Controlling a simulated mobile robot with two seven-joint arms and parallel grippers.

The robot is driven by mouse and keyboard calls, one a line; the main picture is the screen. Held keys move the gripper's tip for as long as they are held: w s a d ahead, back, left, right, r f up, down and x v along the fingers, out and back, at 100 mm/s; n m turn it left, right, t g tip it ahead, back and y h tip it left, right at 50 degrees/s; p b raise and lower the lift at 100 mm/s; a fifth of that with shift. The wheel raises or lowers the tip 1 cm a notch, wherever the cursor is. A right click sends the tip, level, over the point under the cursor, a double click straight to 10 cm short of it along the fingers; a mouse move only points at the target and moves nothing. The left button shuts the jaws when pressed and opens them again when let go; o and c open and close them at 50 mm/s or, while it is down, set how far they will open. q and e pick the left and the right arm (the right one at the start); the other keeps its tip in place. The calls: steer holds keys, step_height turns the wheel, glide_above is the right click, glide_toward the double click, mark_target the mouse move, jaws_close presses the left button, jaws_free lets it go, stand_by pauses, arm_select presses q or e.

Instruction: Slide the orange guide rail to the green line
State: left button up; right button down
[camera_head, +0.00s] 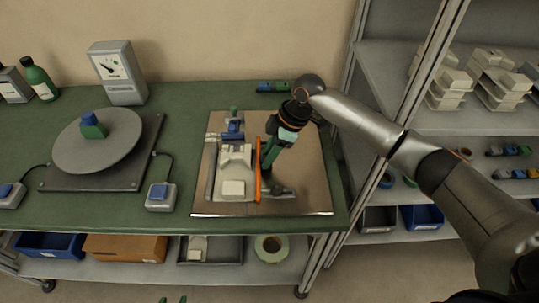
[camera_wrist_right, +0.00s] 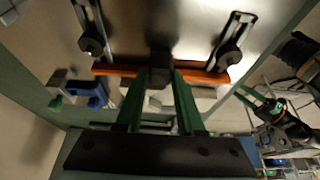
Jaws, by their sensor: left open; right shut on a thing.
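The orange guide rail (camera_head: 258,182) is a thin bar standing on the metal plate, to the right of a pale block assembly. In the right wrist view the rail (camera_wrist_right: 112,69) runs across the picture, with a dark handle (camera_wrist_right: 160,70) at its middle. My right gripper (camera_wrist_right: 160,80) has its green fingers shut on that handle. I cannot make out a green line in either view.
The metal plate (camera_head: 310,190) lies on the green bench (camera_head: 110,215); its right part is bare. Dark knobs in slots (camera_wrist_right: 230,58) flank the rail. A turntable (camera_head: 85,150) and a blue-button box (camera_head: 161,196) stand left. A shelf rack (camera_head: 395,65) stands right.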

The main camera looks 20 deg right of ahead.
steer(key=c, duration=0.5)
jaws_free()
steer(key=shift+r, duration=0.1)
steer(key=v, duration=1.2)
steer(key=shift+d+r, duration=0.1)
steer(key=shift+r, duration=0.1)
steer(key=shift+s+f, duration=0.1)
steer(key=shift+s, duration=0.05)
